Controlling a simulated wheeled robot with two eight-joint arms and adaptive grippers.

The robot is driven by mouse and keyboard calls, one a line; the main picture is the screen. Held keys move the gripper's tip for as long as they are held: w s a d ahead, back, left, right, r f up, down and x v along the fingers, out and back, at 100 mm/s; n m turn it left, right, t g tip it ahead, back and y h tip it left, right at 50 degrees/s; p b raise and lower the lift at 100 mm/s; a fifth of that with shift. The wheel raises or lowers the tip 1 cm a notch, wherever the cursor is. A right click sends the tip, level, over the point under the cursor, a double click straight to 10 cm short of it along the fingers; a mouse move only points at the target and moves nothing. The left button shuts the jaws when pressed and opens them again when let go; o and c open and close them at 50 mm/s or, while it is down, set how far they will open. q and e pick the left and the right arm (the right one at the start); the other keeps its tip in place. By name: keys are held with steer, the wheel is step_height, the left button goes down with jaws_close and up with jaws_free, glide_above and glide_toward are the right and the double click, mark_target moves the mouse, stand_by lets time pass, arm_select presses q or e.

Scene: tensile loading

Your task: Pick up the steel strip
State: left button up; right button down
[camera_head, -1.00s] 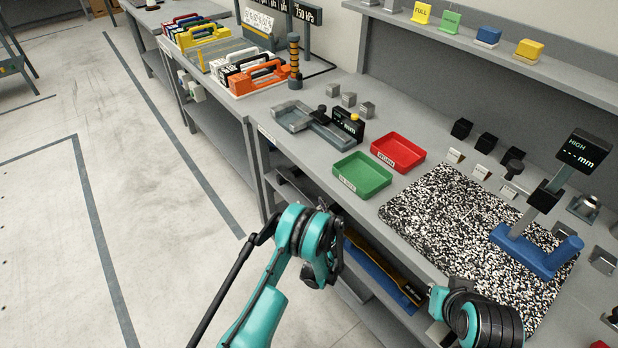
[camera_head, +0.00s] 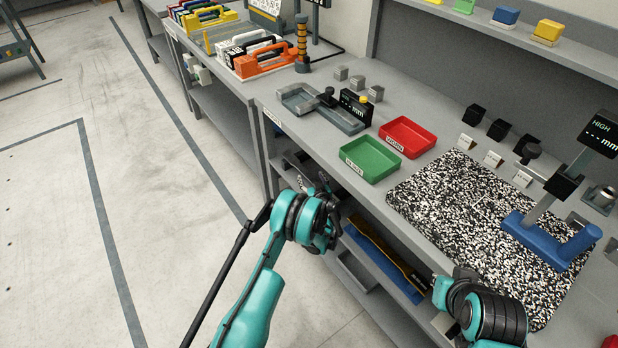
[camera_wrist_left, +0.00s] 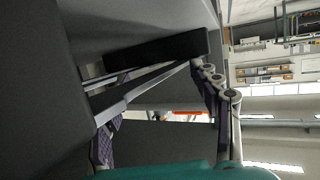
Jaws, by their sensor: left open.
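My left gripper (camera_head: 318,187) is open beside the front of the bench, near the lower shelf. In the left wrist view its two fingers stand wide apart, with the open gap (camera_wrist_left: 165,112) between them. Beyond the gap, a pale grey bar (camera_wrist_left: 145,88) runs slantwise under a dark block (camera_wrist_left: 158,54). I cannot tell whether this bar is the steel strip or part of the bench. I cannot pick out the strip for certain in the head view. My right gripper is not visible; only part of that arm shows at lower right.
The bench top holds a green tray (camera_head: 369,160), a red tray (camera_head: 408,138), a grey tray with a gauge (camera_head: 355,106), a speckled mat (camera_head: 450,210) and a blue stand (camera_head: 548,244). The lower shelf (camera_head: 375,245) and bench edge lie close to my left arm.

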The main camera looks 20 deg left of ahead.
arm_select(q)
steer(key=shift+s, duration=0.1)
jaws_close()
steer(key=shift+r, duration=0.1)
